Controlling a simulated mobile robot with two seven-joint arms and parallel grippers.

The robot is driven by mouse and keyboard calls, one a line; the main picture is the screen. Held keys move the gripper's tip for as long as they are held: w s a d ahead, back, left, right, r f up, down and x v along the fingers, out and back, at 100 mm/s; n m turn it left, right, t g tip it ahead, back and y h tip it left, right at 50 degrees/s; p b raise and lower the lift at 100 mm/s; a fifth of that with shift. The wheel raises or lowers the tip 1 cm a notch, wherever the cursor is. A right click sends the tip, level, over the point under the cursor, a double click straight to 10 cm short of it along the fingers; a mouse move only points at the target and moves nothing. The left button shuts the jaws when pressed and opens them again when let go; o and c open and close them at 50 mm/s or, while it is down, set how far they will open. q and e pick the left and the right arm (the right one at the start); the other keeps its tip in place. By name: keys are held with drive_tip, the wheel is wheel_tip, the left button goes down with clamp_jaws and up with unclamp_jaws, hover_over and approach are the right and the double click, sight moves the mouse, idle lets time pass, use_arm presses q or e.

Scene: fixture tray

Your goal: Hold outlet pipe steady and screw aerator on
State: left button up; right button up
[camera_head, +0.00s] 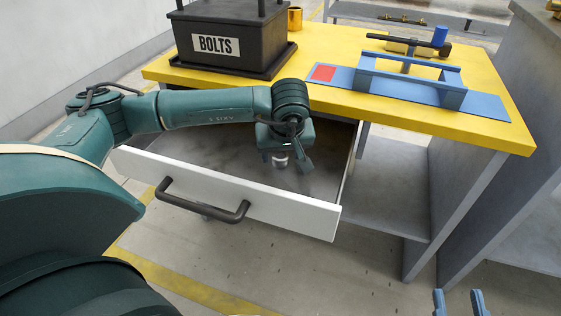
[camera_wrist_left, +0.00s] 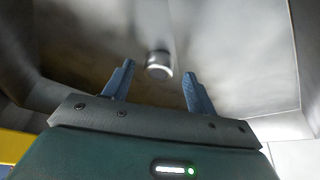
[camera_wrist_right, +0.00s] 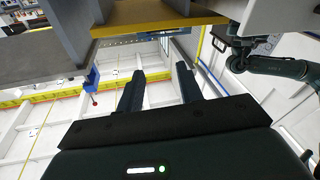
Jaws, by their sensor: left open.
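A small silver cylinder, which looks like the aerator (camera_head: 280,161), is in the open drawer. It also shows in the left wrist view (camera_wrist_left: 159,66), between and just beyond the fingertips. My left gripper (camera_head: 287,163) is open over the drawer, pointing down, with a finger to each side of the cylinder and no visible contact. A dark pipe-like bar (camera_head: 405,41) with a blue upright part lies behind the blue fixture (camera_head: 410,75) on the yellow table; I cannot tell whether it is the outlet pipe. My right gripper (camera_head: 458,303) is open and empty, low at the front right.
The drawer (camera_head: 235,195) is pulled out, with a dark handle on its white front. A black BOLTS box (camera_head: 230,40) and a yellow cup (camera_head: 295,18) stand on the table (camera_head: 435,120). Open shelves lie below the table.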

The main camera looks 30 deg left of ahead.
use_arm(q)
drive_tip(key=shift+x, duration=0.95)
drive_tip(key=shift+f, duration=0.2)
use_arm(e)
drive_tip(key=shift+w+a+r, duration=0.1)
drive_tip(key=shift+w+r, duration=0.05)
drive_tip(key=shift+r, duration=0.4)
use_arm(q)
drive_tip(key=shift+c, duration=0.4)
drive_tip(key=c, duration=1)
use_arm(e)
drive_tip(key=shift+f, duration=0.25)
use_arm(q)
drive_tip(key=shift+r, duration=0.1)
